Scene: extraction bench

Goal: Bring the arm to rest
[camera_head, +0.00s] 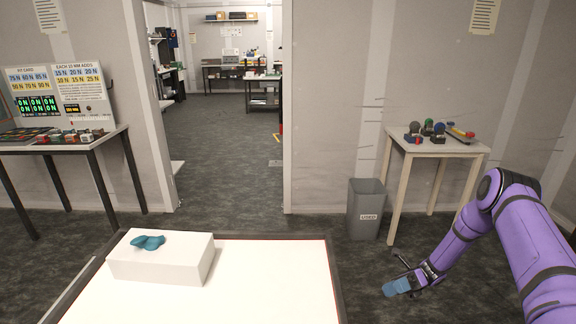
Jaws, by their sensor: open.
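My purple arm (530,240) reaches in from the right edge and bends down to the left. My gripper (402,276) is at its end, low over the dark floor, right of the white table and apart from it. It is open. A blue part shows at its tip; I cannot tell whether it belongs to the gripper. Nothing is clearly seen held between the fingers.
The white table (270,285) has a dark rim and bears a white block (155,262) with a teal object (148,242) on top. A grey bin (366,205) and a side table (430,148) stand behind my gripper. A bench (60,142) is at left. Open floor leads through the doorway.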

